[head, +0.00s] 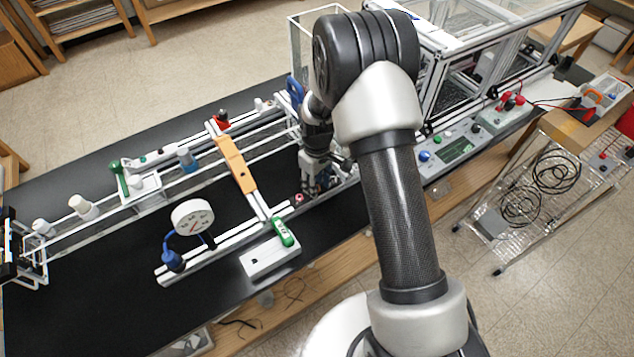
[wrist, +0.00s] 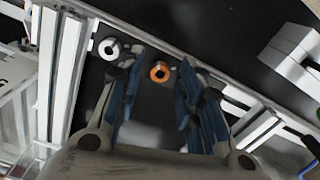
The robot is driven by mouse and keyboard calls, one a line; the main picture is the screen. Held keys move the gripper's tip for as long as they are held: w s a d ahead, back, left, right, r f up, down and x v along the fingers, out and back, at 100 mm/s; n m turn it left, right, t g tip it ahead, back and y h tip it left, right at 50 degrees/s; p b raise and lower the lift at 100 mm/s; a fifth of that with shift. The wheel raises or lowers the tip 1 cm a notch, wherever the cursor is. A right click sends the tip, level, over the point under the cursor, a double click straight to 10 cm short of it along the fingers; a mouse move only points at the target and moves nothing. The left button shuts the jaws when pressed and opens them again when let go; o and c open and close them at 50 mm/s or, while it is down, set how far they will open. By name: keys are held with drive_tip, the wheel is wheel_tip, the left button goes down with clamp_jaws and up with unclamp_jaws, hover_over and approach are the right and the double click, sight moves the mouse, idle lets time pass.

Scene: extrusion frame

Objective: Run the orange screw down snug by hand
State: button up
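The orange screw (wrist: 159,71) shows in the wrist view as a ring-shaped head with a dark socket, in a dark plate along the light frame rail. My gripper (wrist: 160,85) is open, with one blue-padded finger on each side of the screw head in the picture. Gaps show between the head and both fingers, and I cannot tell how far the tips are above it. A silver-white screw (wrist: 109,48) is in the same plate, just left of the left finger. In the head view my gripper (head: 316,190) is low at the frame; I cannot make out the orange screw there.
A small red part (head: 299,198) is close left of my gripper. An orange bar (head: 237,164) crosses the rails farther left. A clear-walled enclosure (head: 480,60) is behind right.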

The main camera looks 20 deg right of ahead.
clamp_jaws()
drive_tip(key=shift+m, duration=0.3)
drive_tip(key=m+b, duration=0.1)
drive_tip(key=m, duration=0.5)
drive_tip(key=shift+b, duration=0.3)
drive_tip(key=m, duration=0.6)
drive_tip(key=shift+b, duration=0.4)
drive_tip(key=shift+m, duration=0.4)
drive_tip(key=shift+o, duration=1)
unclamp_jaws()
